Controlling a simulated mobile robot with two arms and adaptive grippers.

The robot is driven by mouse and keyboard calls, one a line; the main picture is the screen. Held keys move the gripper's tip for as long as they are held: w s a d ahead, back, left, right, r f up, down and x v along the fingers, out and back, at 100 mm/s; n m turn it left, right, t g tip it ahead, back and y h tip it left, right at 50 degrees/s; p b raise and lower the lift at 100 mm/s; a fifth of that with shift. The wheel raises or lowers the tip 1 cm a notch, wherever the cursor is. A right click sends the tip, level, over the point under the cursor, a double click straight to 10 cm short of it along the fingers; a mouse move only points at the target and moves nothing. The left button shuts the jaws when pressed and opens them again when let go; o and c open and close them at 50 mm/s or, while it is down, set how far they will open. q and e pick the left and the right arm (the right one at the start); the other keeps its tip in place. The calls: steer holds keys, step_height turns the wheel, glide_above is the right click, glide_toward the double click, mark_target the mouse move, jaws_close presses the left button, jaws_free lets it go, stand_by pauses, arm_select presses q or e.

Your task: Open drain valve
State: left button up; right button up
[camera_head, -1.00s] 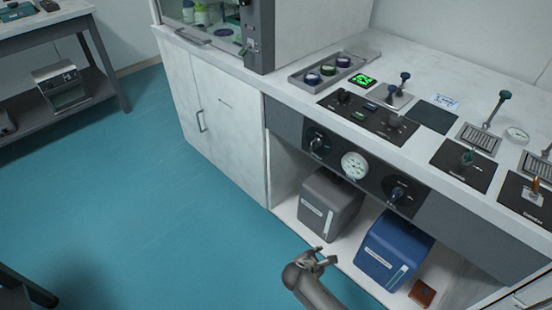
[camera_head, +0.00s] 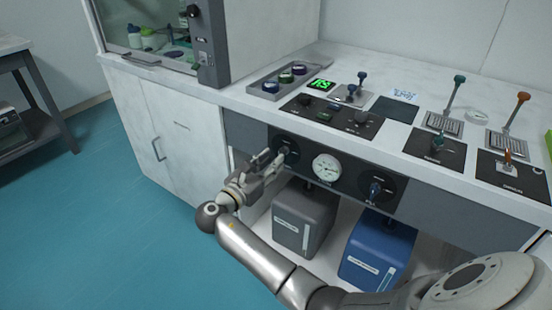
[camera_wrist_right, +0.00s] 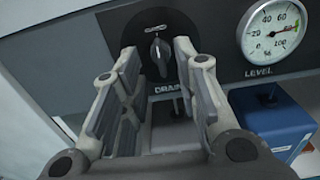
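The drain valve is a dark knob (camera_head: 284,151) on a round black plate at the left of the grey front panel. In the right wrist view the knob (camera_wrist_right: 161,54) stands upright above the label "DRAIN". My right gripper (camera_head: 267,158) is raised in front of the panel, close to the knob. In the right wrist view its two fingers (camera_wrist_right: 157,55) are open, and the knob shows between the fingertips. I cannot tell whether either finger touches it. My left gripper is in no view.
A round level gauge (camera_head: 326,167) and a second knob (camera_head: 375,188) lie right of the drain knob. A grey box (camera_head: 303,218) and a blue box (camera_head: 376,250) stand on the shelf below. Levers and controls stand on the white worktop (camera_head: 345,62) above.

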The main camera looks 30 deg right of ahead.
steer(key=x, duration=0.3)
steer(key=shift+w+d, duration=0.15)
steer(key=shift+d, duration=0.05)
jaws_close()
